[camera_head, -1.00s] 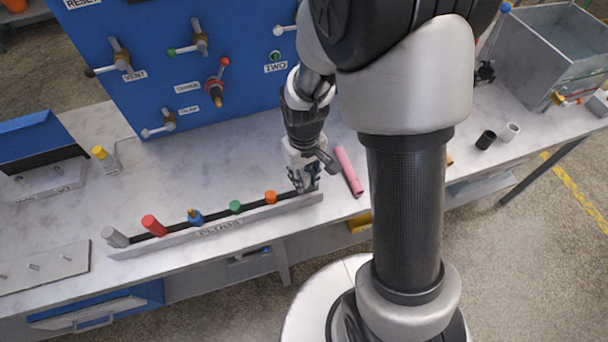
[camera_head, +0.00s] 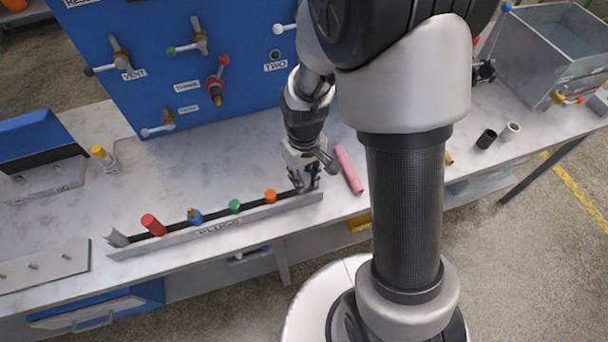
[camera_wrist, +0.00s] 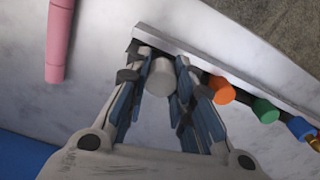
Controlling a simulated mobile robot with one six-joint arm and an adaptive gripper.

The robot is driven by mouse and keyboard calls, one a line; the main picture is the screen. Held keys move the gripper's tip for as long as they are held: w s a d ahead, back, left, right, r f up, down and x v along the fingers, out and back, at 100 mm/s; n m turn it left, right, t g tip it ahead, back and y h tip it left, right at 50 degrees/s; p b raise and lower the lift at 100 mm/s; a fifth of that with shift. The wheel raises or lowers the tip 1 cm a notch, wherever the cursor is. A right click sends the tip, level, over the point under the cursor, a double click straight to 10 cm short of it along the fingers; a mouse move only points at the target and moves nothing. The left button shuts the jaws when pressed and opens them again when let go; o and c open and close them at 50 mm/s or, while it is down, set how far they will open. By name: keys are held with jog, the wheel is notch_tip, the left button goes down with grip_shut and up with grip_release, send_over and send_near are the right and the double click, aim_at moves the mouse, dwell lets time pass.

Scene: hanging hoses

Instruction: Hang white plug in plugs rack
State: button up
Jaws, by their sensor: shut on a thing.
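The white plug (camera_wrist: 161,77) shows in the wrist view between the two fingers of my gripper (camera_wrist: 165,82), which is shut on it. The plugs rack (camera_head: 225,229) is a long narrow grey rail with a dark strip, on the bench's front part; it also shows in the wrist view (camera_wrist: 215,52). My gripper (camera_head: 305,186) is at the rack's right end in the head view, where its fingers hide the plug. The plug is close to the rack's end; I cannot tell whether it is seated. Orange (camera_head: 270,196), green (camera_head: 234,206), blue (camera_head: 195,216) and red (camera_head: 153,225) plugs stand along the rack.
A pink cylinder (camera_head: 348,169) lies right of my gripper. A blue panel (camera_head: 200,60) with valves stands behind. Black (camera_head: 486,139) and grey (camera_head: 510,131) cylinders are on the right of the bench. The bench between rack and panel is mostly clear.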

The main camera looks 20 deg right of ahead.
aim_at(304, 176)
jog(key=shift+f+b, duration=0.95)
jog(key=shift+f, duration=0.35)
jog(key=o, duration=1)
jog(key=shift+r, duration=0.1)
notch_tip(304, 176, up, 11)
jog(key=shift+r, duration=0.4)
